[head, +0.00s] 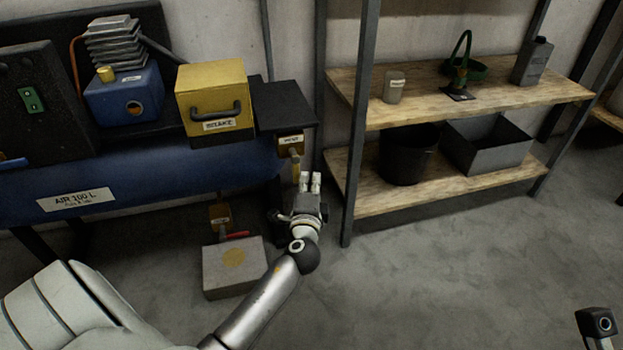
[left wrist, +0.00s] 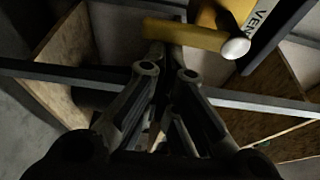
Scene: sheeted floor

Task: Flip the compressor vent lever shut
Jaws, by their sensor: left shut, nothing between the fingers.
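The air compressor's blue tank (head: 150,185) is at the left in the head view. At its right end is a small yellow vent box (head: 291,141) with a VENT label. A yellow lever (head: 295,160) hangs below the box. My left gripper (head: 310,180) is just below and right of the lever, shut and empty. In the left wrist view, the lever (left wrist: 185,34) crosses above the gripper (left wrist: 168,62), with a white round end at its right. The vent box (left wrist: 228,14) is beside it. Whether the fingers touch the lever, I cannot tell.
A yellow box with a handle (head: 212,98) stands on the tank, beside a dark plate (head: 284,105). A drain fitting with a red handle (head: 235,235) is over a grey block (head: 234,266). A wooden shelf (head: 500,105) stands right; the floor before it is clear.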

